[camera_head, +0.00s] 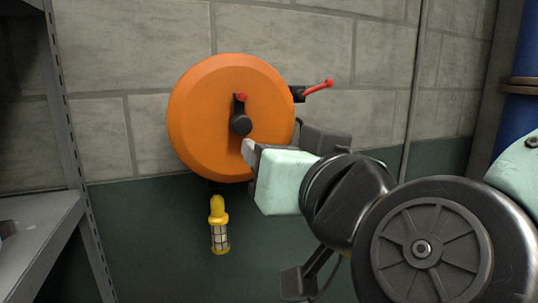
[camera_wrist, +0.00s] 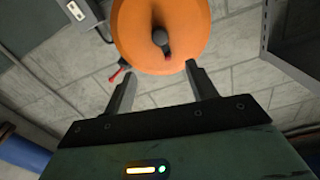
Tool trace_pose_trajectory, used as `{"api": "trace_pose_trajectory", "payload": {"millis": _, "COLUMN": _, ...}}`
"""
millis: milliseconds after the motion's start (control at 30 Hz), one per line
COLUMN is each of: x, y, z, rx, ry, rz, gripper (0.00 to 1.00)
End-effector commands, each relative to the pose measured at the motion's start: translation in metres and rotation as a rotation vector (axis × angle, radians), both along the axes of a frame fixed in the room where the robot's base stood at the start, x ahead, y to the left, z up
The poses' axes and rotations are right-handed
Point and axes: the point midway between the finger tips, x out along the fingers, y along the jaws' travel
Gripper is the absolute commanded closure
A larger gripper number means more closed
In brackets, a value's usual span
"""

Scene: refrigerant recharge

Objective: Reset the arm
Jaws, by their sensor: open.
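My gripper (camera_head: 250,149) is in front of the lower right part of an orange round reel (camera_head: 207,108) on the wall. In the wrist view my gripper (camera_wrist: 158,84) shows two dark fingers spread apart with nothing between them. The orange reel (camera_wrist: 190,30) is beyond the fingertips there. A dark crank with a red knob (camera_head: 240,97) sits at the reel's centre. My arm comes in from the right and hides part of the wall.
A yellow caged lamp (camera_head: 219,228) hangs below the reel. A red-tipped lever (camera_head: 318,87) sticks out at the reel's right. Metal shelving (camera_head: 35,230) stands at the left. A blue pipe (camera_head: 522,120) runs down the right edge.

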Motion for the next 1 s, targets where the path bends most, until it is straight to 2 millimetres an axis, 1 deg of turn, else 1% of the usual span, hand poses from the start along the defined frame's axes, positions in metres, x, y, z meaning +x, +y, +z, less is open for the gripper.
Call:
{"api": "trace_pose_trajectory", "payload": {"millis": 167, "x": 0.001, "y": 0.001, "z": -0.003, "rx": -0.002, "ry": 0.006, "rz": 0.008, "gripper": 0.43}}
{"api": "trace_pose_trajectory", "payload": {"millis": 267, "x": 0.001, "y": 0.010, "z": -0.018, "rx": -0.018, "ry": 0.047, "rz": 0.063, "gripper": 0.43}}
{"api": "trace_pose_trajectory", "payload": {"millis": 367, "x": -0.001, "y": 0.027, "z": -0.050, "rx": -0.062, "ry": 0.139, "rz": 0.173, "gripper": 0.43}}
{"api": "trace_pose_trajectory", "payload": {"millis": 400, "x": -0.004, "y": 0.033, "z": -0.067, "rx": -0.087, "ry": 0.192, "rz": 0.227, "gripper": 0.43}}
{"api": "trace_pose_trajectory", "payload": {"millis": 467, "x": -0.010, "y": 0.041, "z": -0.095, "rx": -0.133, "ry": 0.283, "rz": 0.307, "gripper": 0.43}}
{"api": "trace_pose_trajectory", "payload": {"millis": 500, "x": -0.017, "y": 0.044, "z": -0.115, "rx": -0.168, "ry": 0.349, "rz": 0.356, "gripper": 0.43}}
{"api": "trace_pose_trajectory", "payload": {"millis": 567, "x": -0.027, "y": 0.043, "z": -0.144, "rx": -0.226, "ry": 0.453, "rz": 0.420, "gripper": 0.43}}
{"api": "trace_pose_trajectory", "payload": {"millis": 600, "x": -0.034, "y": 0.041, "z": -0.164, "rx": -0.267, "ry": 0.525, "rz": 0.455, "gripper": 0.43}}
{"api": "trace_pose_trajectory", "payload": {"millis": 667, "x": -0.046, "y": 0.032, "z": -0.193, "rx": -0.332, "ry": 0.637, "rz": 0.499, "gripper": 0.43}}
{"api": "trace_pose_trajectory", "payload": {"millis": 700, "x": -0.055, "y": 0.024, "z": -0.211, "rx": -0.380, "ry": 0.715, "rz": 0.522, "gripper": 0.43}}
{"api": "trace_pose_trajectory", "payload": {"millis": 767, "x": -0.069, "y": 0.008, "z": -0.236, "rx": -0.452, "ry": 0.835, "rz": 0.541, "gripper": 0.43}}
{"api": "trace_pose_trajectory", "payload": {"millis": 800, "x": -0.078, "y": -0.004, "z": -0.250, "rx": -0.500, "ry": 0.912, "rz": 0.547, "gripper": 0.43}}
{"api": "trace_pose_trajectory", "payload": {"millis": 867, "x": -0.092, "y": -0.023, "z": -0.268, "rx": -0.570, "ry": 1.019, "rz": 0.549, "gripper": 0.43}}
{"api": "trace_pose_trajectory", "payload": {"millis": 900, "x": -0.099, "y": -0.036, "z": -0.277, "rx": -0.614, "ry": 1.084, "rz": 0.545, "gripper": 0.43}}
{"api": "trace_pose_trajectory", "payload": {"millis": 1000, "x": -0.115, "y": -0.064, "z": -0.292, "rx": -0.702, "ry": 1.213, "rz": 0.526, "gripper": 0.43}}
